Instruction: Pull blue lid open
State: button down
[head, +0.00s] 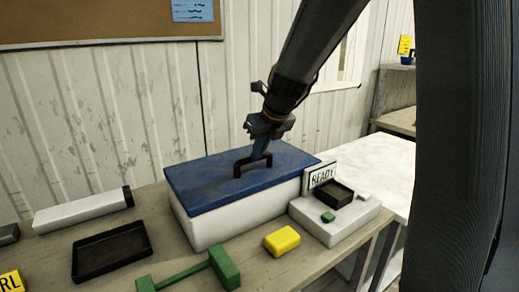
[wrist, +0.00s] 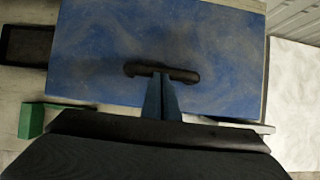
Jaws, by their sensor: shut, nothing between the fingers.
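The blue lid (head: 215,184) lies flat on a white box (head: 245,216) on the table, and looks closed. A dark bar handle (head: 253,162) stands up from the middle of the lid. My gripper (head: 261,152) is over the lid with its fingers together at the handle. In the wrist view the blue lid (wrist: 215,40) fills the middle, and the shut fingers of my gripper (wrist: 160,78) reach the near side of the handle (wrist: 183,75). Nothing shows between the fingers. I cannot tell whether they touch the handle.
A corrugated wall rises behind.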

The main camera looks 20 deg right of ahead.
jog(key=shift+w+a+r+p, duration=0.15)
jog(key=shift+w+r+p, duration=0.05)
jog(key=shift+w+p, duration=0.25)
dwell(0.6)
